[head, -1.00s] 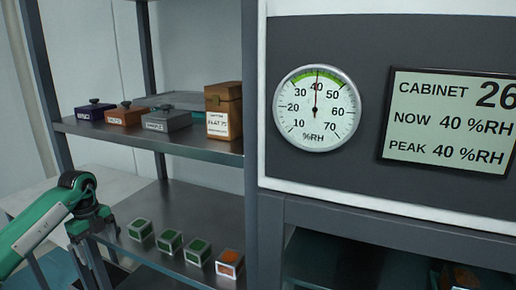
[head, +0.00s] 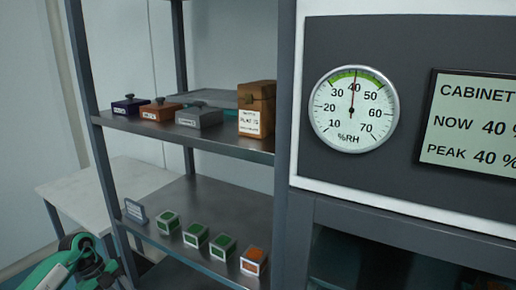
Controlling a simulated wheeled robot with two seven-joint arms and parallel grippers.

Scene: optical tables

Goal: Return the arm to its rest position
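My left arm comes in at the bottom left corner, green with dark joints. Its dark wrist and gripper (head: 108,278) hang low, in front of and below the lower shelf's left end, apart from the boxes on it. The fingertips are cut off or too small to tell if they are open. Nothing can be made out in the gripper. My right gripper is not in view.
The lower shelf (head: 225,200) holds a small grey placard (head: 135,210), several green-topped boxes (head: 196,236) and an orange-topped box (head: 254,262). The upper shelf carries lidded boxes (head: 199,118) and a brown case (head: 257,108). A humidity dial (head: 354,110) and a display (head: 475,125) are at right.

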